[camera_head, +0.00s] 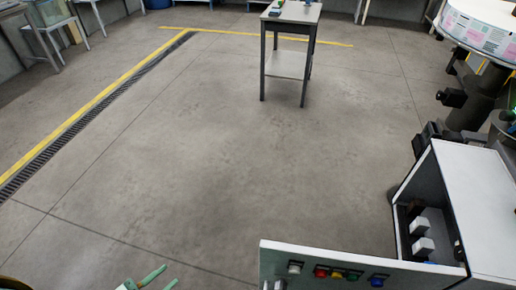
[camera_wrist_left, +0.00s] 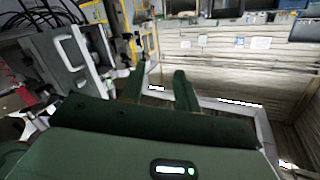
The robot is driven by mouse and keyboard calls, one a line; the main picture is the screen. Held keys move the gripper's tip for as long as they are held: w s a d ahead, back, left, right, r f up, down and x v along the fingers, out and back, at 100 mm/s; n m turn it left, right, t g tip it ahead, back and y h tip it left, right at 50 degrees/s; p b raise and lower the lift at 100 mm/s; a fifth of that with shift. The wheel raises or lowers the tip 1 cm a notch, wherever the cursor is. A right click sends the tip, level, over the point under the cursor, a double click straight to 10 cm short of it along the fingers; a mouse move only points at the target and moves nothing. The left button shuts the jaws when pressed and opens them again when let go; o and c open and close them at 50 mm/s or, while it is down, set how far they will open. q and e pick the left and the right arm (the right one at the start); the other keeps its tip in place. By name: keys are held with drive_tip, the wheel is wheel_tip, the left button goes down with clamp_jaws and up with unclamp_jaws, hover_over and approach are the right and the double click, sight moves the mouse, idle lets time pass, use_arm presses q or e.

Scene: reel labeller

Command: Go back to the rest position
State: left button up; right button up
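My left gripper (camera_head: 168,274) shows at the bottom edge of the head view, low and left of the control panel, with its green fingers apart. In the left wrist view the two green fingers of the left gripper (camera_wrist_left: 158,74) stand apart with nothing between them. It is open and empty, clear of other things in the head view. My right gripper does not show in either view.
A control panel (camera_head: 345,260) with coloured buttons and a white-topped cabinet (camera_head: 480,200) stand at the lower right. A reel (camera_head: 485,28) with labels is at the upper right. A small table (camera_head: 291,14) stands at the back. The middle floor (camera_head: 210,160) is clear.

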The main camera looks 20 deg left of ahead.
use_arm(q)
drive_tip(key=s+a+f+g+y, duration=0.4)
drive_tip(key=a+f+g+y, duration=0.25)
drive_tip(key=a+f, duration=0.75)
drive_tip(key=s+a+f+n+g+y, duration=0.25)
drive_tip(key=s+a+g+y, duration=0.25)
drive_tip(key=s+a+g, duration=0.75)
drive_tip(key=s+d+f+t+h, duration=0.1)
drive_tip(key=s+d+f, duration=0.1)
drive_tip(key=d, duration=0.9)
drive_tip(key=s+d+f+n+t+h, duration=0.1)
drive_tip(key=s+d+f+h, duration=0.1)
drive_tip(key=d, duration=0.9)
drive_tip(key=s+d+f+n+t+h, duration=0.1)
drive_tip(key=d+f, duration=0.4)
drive_tip(key=d, duration=0.6)
drive_tip(key=shift+s+d+f+h, duration=0.2)
drive_tip(key=shift+s+f+h, duration=0.25)
drive_tip(key=shift+s, duration=0.7)
